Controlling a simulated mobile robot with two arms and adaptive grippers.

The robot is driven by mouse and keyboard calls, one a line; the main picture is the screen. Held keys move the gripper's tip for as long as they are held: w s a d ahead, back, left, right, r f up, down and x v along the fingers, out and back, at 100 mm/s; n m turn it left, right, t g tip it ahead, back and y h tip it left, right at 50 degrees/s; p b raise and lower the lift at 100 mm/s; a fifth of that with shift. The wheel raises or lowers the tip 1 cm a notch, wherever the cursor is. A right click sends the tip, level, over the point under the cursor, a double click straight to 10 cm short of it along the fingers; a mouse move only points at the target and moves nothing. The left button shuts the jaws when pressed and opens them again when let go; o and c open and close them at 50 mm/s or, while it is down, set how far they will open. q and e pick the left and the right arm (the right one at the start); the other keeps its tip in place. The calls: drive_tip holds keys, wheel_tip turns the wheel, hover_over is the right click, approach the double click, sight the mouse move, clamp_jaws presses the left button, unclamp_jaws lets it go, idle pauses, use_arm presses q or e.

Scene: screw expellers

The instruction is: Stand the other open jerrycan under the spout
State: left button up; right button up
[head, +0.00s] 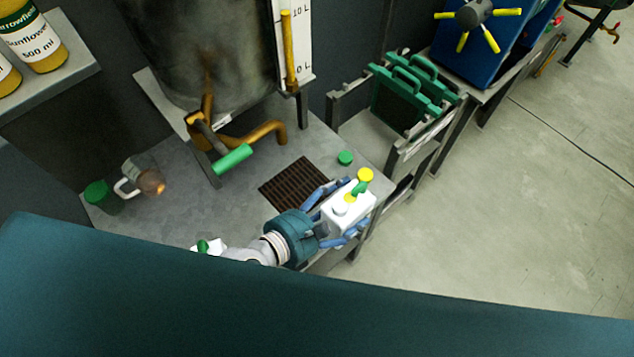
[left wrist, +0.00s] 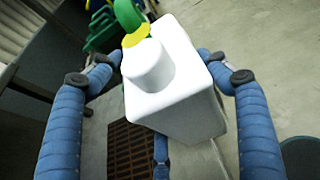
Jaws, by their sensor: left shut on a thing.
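My left gripper (head: 342,214) is shut around a white jerrycan (head: 348,212) at the bench's front right corner, right of the drain grate. In the left wrist view its fingers lie on both sides of the jerrycan (left wrist: 180,85), which has a white neck. A green piece with yellow ends (head: 360,188) shows at its top; I cannot tell if it is attached. The brown spout (head: 265,130) with a green lever (head: 233,158) comes from the tank above the grate (head: 295,185). Another white container with a green top (head: 203,246) is mostly hidden. My right gripper is out of view.
A loose green cap (head: 345,157) lies on the bench (head: 165,235) behind the jerrycan. The large metal tank (head: 200,50) stands at the back. The grate is clear.

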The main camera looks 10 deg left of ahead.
use_arm(q)
drive_tip(key=w+a+f+b, duration=0.2)
drive_tip(key=w+a+f, duration=0.1)
drive_tip(key=w+a, duration=0.8)
drive_tip(key=shift+a+f, duration=0.15)
drive_tip(key=shift+a, duration=1.4)
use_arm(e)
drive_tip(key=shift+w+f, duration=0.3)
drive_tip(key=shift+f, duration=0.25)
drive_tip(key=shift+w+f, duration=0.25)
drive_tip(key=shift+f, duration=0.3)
use_arm(q)
drive_tip(key=shift+f+b, duration=0.2)
drive_tip(key=shift+b, duration=0.1)
drive_tip(key=o, duration=1.7)
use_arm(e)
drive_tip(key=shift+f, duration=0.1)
